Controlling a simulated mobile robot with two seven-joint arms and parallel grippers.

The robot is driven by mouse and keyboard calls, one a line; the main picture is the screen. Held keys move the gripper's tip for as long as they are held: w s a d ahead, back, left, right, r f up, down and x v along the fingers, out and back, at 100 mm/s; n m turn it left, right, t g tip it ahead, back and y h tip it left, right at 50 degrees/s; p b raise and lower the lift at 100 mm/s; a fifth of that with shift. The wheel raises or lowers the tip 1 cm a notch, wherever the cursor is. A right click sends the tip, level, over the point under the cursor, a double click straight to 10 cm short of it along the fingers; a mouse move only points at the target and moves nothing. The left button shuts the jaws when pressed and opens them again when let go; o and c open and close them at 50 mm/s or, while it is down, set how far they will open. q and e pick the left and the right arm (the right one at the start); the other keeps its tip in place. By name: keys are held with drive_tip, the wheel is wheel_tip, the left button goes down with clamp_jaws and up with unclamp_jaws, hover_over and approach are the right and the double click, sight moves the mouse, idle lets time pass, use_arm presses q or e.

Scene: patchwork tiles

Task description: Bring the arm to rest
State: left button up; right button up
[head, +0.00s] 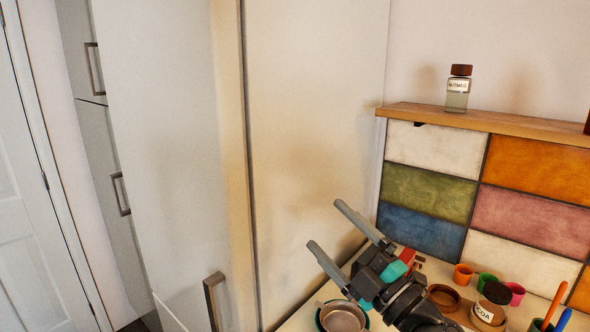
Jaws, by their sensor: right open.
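My right gripper (336,235) is in the lower middle of the head view, raised above the counter and pointing up and to the left. Its two grey fingers are spread apart with nothing between them. My right arm comes in from the bottom edge and hides part of the counter. My left gripper and left arm are not in view.
A tall pale cabinet (315,120) stands left of the gripper. On the counter are a metal bowl (342,318), a cocoa jar (489,308) and several small coloured cups. A nutmeg jar (458,88) stands on a wooden shelf (540,127) above patchwork tiles (425,190).

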drive_tip(key=s+d+f+m+g+h, duration=0.1)
drive_tip(key=s+d+f+m+h, duration=0.3)
drive_tip(key=d+f+m+h, duration=0.35)
drive_tip(key=s+d+f+m+g+h, duration=0.2)
drive_tip(key=s+d+f+m+h, duration=0.15)
drive_tip(key=f+m+h, duration=0.5)
drive_tip(key=s+a+f+m+g+y, duration=0.1)
drive_tip(key=s+f+m+g+y, duration=0.1)
drive_tip(key=s+f+g, duration=0.65)
drive_tip(key=s+a+f+m+g+y, duration=0.15)
drive_tip(key=s+f, duration=0.35)
drive_tip(key=s, duration=0.8)
wheel_tip(320, 180, down, 26)
drive_tip(key=s+d+g+b, duration=0.1)
drive_tip(key=g+b, duration=0.1)
drive_tip(key=b, duration=0.3)
drive_tip(key=s+d+f+b, duration=0.1)
drive_tip(key=s+f+b, duration=0.1)
drive_tip(key=s+f, duration=0.6)
drive_tip(key=s+d+f+g+b, duration=0.1)
drive_tip(key=s+d+f+b, duration=0.1)
drive_tip(key=s+f, duration=0.6)
wheel_tip(320, 180, down, 3)
drive_tip(key=shift+f+h+b, duration=0.1)
drive_tip(key=shift+h+b, duration=0.25)
drive_tip(key=shift+b, duration=0.15)
